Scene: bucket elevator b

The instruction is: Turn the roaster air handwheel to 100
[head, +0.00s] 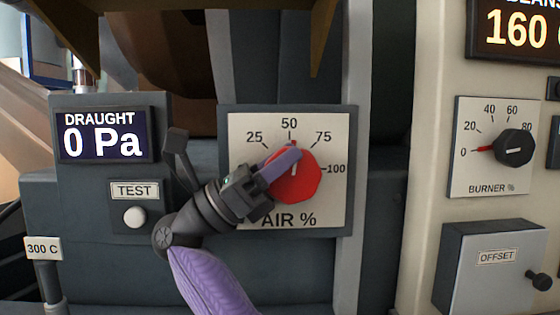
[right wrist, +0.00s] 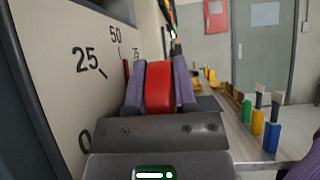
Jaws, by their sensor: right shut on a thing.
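The red air handwheel (head: 298,186) sits on a pale dial plate (head: 338,215) marked 25, 50, 75, 100 and AIR %. Its red pointer tip stands at about the 50 mark. My right gripper (head: 283,166) reaches it from the lower left, with a purple finger across its upper left part. In the right wrist view, the red handwheel (right wrist: 159,88) is between the two purple fingers, and the gripper is shut on it. The lower left of the wheel is hidden by the gripper. My left gripper is not in view.
A draught display (head: 103,134) reading 0 Pa and a TEST button (head: 134,217) are left of the dial. A burner dial with a black knob (head: 513,148), its pointer near 0, and an OFFSET box (head: 492,290) are at the right. A display (head: 515,30) above reads 160.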

